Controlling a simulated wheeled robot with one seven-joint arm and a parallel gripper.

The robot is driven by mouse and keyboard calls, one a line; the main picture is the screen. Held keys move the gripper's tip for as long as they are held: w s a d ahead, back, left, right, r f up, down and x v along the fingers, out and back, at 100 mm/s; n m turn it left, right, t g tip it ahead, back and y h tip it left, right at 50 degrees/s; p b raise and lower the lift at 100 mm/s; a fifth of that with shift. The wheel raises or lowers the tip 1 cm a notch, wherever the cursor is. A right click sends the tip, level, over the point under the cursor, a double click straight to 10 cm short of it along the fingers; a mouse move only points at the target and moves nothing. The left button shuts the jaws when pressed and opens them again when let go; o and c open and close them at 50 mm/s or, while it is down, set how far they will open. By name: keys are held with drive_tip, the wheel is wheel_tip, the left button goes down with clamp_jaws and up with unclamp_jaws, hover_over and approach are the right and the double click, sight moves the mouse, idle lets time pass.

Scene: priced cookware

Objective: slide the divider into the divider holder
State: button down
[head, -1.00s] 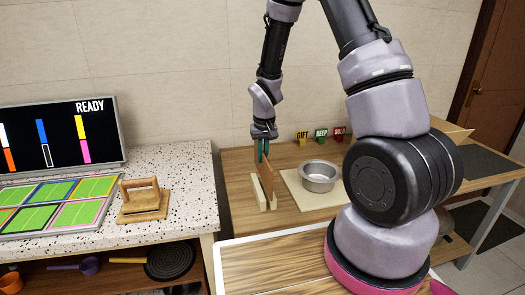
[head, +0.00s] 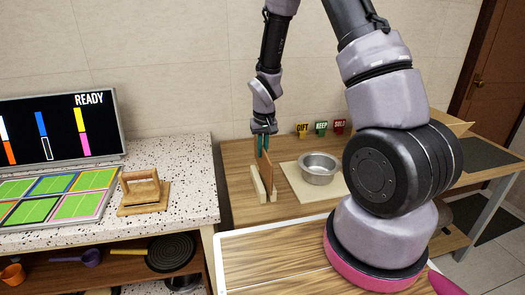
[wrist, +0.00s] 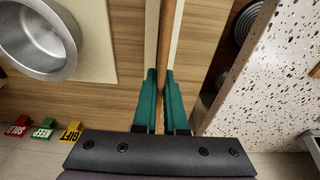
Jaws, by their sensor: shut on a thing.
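The divider (head: 267,173) is a thin brown wooden board, standing nearly upright. The divider holder (head: 258,186) has pale wooden rails and stands on the wooden table. In the head view the divider's lower part is between the rails; how deep it sits is hidden. My gripper (head: 263,146), with teal fingers, is shut on the divider's upper edge from above. In the wrist view the divider (wrist: 171,30) is a narrow brown strip running away from the fingers (wrist: 160,100), with a pale rail (wrist: 151,30) beside it.
A metal pot (head: 319,168) stands on a pale board right of the holder. Small GIFT, KEEP and SOLD signs (head: 321,128) stand behind. A speckled counter (head: 185,190) with a wooden press (head: 143,192) is close on the left.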

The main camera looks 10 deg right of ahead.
sight(263, 165)
drive_tip(key=shift+f, duration=0.1)
drive_tip(key=shift+f, duration=1.45)
drive_tip(key=shift+f, duration=0.2)
idle(0.4)
drive_tip(key=shift+f, duration=0.35)
drive_tip(key=shift+f, duration=0.25)
idle(1.1)
drive_tip(key=shift+f, duration=0.75)
drive_tip(key=c, duration=0.9)
unclamp_jaws()
